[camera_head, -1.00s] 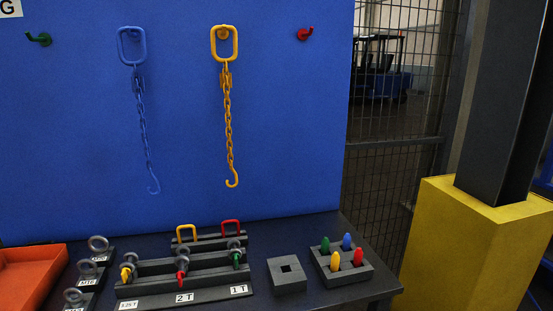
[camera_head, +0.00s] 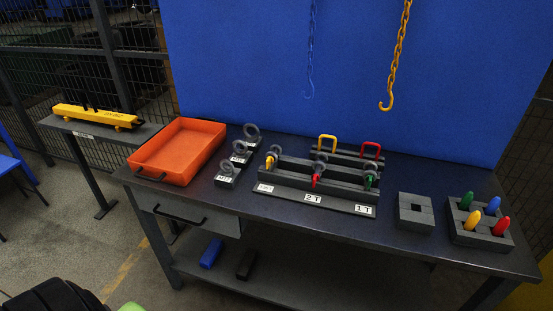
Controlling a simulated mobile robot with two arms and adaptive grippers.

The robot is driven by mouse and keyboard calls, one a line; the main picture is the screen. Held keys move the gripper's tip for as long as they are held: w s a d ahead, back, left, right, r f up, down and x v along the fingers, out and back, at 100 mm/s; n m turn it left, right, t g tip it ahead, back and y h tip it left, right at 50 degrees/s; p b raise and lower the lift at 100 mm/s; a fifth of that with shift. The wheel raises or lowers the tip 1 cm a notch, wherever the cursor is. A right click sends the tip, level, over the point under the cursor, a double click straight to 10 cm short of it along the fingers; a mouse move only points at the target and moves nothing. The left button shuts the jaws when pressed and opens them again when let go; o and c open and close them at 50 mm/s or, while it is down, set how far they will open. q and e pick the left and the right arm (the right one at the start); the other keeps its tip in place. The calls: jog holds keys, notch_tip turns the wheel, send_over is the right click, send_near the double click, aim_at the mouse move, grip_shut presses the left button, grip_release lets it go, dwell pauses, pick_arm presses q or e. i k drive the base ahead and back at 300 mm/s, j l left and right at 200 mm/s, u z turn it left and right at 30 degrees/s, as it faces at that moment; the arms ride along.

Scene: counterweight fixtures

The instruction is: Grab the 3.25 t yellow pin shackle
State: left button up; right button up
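The yellow pin shackle (camera_head: 271,160) sits at the left end of the dark shackle rack (camera_head: 300,199) on the table. The small label (camera_head: 265,188) below it is too small to read clearly now; an earlier view suggests 3.25 T. A red pin shackle (camera_head: 316,176) stands in the middle, above the 2 T label. A green pin shackle (camera_head: 370,177) stands at the right, above the 1 T label. Neither of my grippers shows in the head view.
An orange tray (camera_head: 208,133) lies left of the rack, with several eye bolts (camera_head: 240,151) between them. A grey block with a square hole (camera_head: 416,213) and a holder of coloured pegs (camera_head: 466,237) stand right. Chains hang behind. The table's front strip is clear.

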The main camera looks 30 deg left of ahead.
aim_at(275, 160)
jog(key=i+l+u, duration=0.2)
jog(key=i, duration=0.2)
jog(key=i+u, duration=0.2)
jog(key=i, duration=0.15)
jog(key=i+l+u, duration=0.2)
jog(key=i+l, duration=0.05)
jog(key=i, duration=0.1)
